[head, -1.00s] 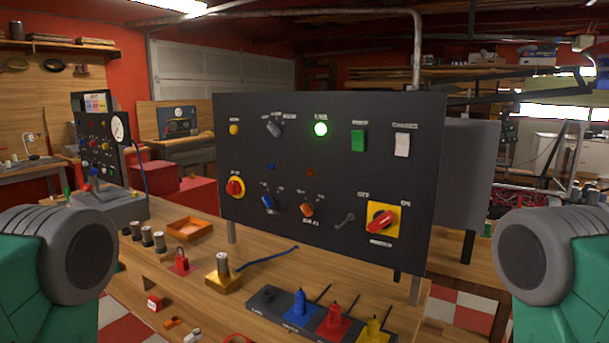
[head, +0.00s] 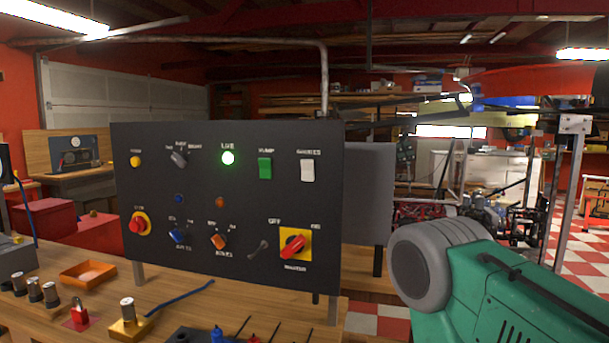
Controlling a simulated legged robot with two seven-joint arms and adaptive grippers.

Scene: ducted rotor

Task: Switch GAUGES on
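The white GAUGES rocker switch (head: 307,170) is at the upper right of the dark upright control panel (head: 205,195). Its label sits just above it. I cannot tell from its face which way it is tipped. My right arm shows at the lower right as a grey round joint and a green link, in front of and right of the panel. Neither of my grippers is in view, and nothing of mine touches the panel.
Below is a red rotary switch (head: 292,246) on a yellow plate.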

